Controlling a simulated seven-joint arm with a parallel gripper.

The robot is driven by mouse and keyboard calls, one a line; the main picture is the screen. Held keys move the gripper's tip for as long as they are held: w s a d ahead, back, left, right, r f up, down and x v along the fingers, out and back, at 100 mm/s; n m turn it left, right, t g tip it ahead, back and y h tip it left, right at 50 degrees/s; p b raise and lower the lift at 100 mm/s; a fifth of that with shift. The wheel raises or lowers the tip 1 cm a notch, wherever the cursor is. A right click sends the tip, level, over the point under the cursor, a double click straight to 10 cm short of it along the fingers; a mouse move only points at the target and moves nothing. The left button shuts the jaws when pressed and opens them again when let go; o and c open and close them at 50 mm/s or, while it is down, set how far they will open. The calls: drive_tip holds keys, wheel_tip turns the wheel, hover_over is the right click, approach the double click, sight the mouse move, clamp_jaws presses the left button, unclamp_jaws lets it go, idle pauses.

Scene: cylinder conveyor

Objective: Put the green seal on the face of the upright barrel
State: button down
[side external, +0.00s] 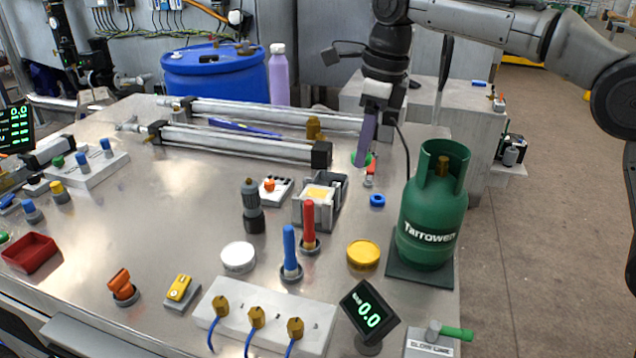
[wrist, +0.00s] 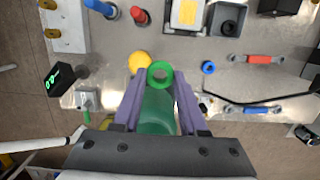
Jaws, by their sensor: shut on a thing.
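The green seal (wrist: 160,74) is a bright green ring held at the fingertips of my gripper (wrist: 159,82). The purple fingers are shut on it, and the wrist view looks through its hole. In the side external view the gripper (side external: 365,148) points down above the right part of the bench, with the seal (side external: 360,158) partly hidden by a finger. A dark square block with a round opening (wrist: 228,18) stands beyond the seal at the top of the wrist view; it may be the upright barrel, but I cannot tell for sure. The seal is apart from it.
A green gas bottle (side external: 430,225) stands tall at the bench's right edge, close to my gripper. A yellow disc (side external: 363,253), a blue ring (side external: 377,200) and red and blue handles (side external: 290,250) stand nearby. Two long metal cylinders (side external: 240,142) lie behind.

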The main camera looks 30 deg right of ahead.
drive_tip(key=w+a+f, duration=0.2)
drive_tip(key=w+f, duration=0.1)
drive_tip(key=w, duration=0.3)
approach(316, 193)
drive_tip(key=shift+s+a+f, duration=0.1)
drive_tip(key=shift+s+f, duration=0.05)
drive_tip(key=shift+f, duration=0.25)
drive_tip(key=shift+s+f, duration=0.2)
drive_tip(key=shift+f, duration=0.25)
drive_tip(key=shift+w+a+f, duration=0.25)
drive_tip(key=shift+w+f, duration=0.45)
drive_tip(key=shift+f, duration=1.55)
drive_tip(key=shift+f, duration=0.15)
drive_tip(key=shift+c, duration=2.2)
unclamp_jaws()
wheel_tip(316, 193, up, 8)
drive_tip(key=shift+s+d, duration=0.45)
